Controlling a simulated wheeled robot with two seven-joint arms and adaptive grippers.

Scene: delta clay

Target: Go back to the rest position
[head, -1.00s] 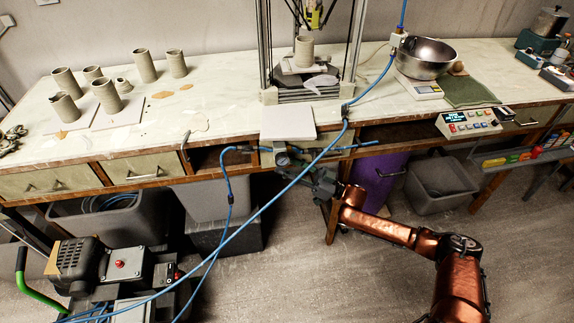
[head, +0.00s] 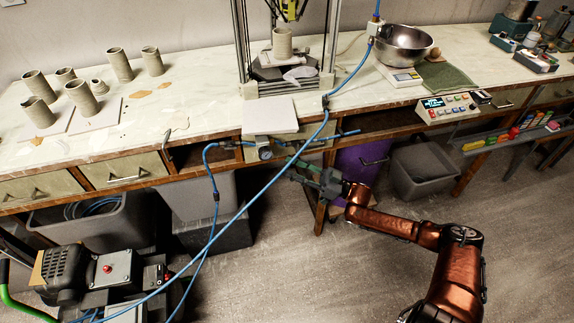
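My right gripper (head: 291,168) is in the middle of the head view, on the copper arm (head: 400,226) that comes in from the lower right. It is just in front of the workbench's front edge, below the pale square board (head: 270,115) and to the right of a round pressure gauge (head: 265,153). Its dark fingers point to the left and look spread apart, with nothing seen between them. A blue hose (head: 245,213) passes close by the fingers; I cannot tell whether it touches them. My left gripper is not in view.
The workbench (head: 205,100) carries several clay cylinders (head: 83,98), a framed clay printer (head: 285,75) and a scale with a metal bowl (head: 403,45). Grey bins (head: 420,172) and a purple cylinder (head: 350,165) stand below. A compressor (head: 70,270) is lower left. Floor around my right arm is clear.

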